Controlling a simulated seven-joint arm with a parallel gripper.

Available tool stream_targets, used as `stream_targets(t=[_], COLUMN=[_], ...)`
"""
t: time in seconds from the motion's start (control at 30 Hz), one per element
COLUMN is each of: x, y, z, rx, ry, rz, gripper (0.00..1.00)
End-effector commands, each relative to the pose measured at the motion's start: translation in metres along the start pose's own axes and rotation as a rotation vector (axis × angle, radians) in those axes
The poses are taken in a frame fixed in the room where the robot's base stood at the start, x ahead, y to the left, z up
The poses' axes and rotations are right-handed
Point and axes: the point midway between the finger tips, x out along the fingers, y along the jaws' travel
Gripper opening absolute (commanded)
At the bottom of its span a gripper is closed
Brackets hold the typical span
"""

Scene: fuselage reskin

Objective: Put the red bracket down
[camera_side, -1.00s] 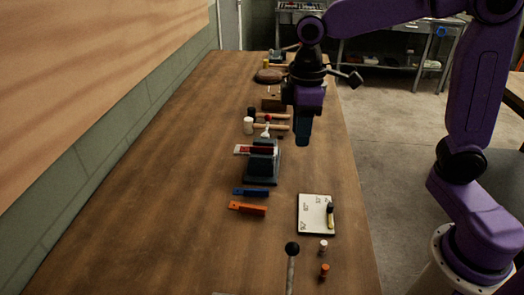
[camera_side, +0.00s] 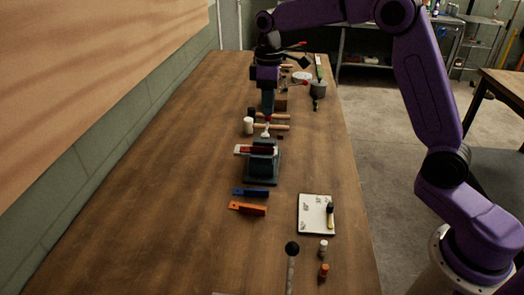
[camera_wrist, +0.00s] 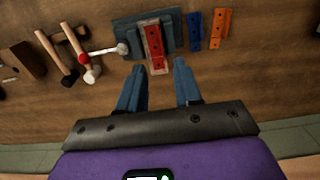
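The red bracket (camera_side: 258,150) lies across the top of the dark vise (camera_side: 262,172), next to a pale strip. In the wrist view the red bracket (camera_wrist: 156,48) lies along the pale strip, between the blue-grey vise parts (camera_wrist: 130,32). My gripper (camera_side: 267,112) is behind the vise in the side view. In the wrist view my gripper (camera_wrist: 158,72) is open, with its two blue fingers apart and nothing between them. The near end of the red bracket shows just beyond the fingertips. I cannot tell the height gap between them.
A blue bracket (camera_side: 251,192) and an orange bracket (camera_side: 248,209) lie in front of the vise. Hammers (camera_side: 270,127) lie behind it. A white pad (camera_side: 312,215) with a marker is at the right. A black-knobbed lever (camera_side: 292,249) stands at the front. The left tabletop is clear.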

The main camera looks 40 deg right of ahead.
Motion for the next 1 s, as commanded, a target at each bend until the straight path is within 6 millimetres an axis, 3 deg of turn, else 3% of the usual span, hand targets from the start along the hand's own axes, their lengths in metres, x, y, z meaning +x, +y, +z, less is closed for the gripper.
stream_targets(t=[0.3, 0.67, 1.0], x=[0.06, 0.089, 0.131], y=[-0.001, 0.0, 0.0], z=[0.001, 0.001, 0.002], rx=[0.0, 0.0, -0.001], ry=[-0.003, -0.001, 0.0], rz=[-0.002, -0.001, -0.001], gripper=[0.34, 0.34, 0.34])
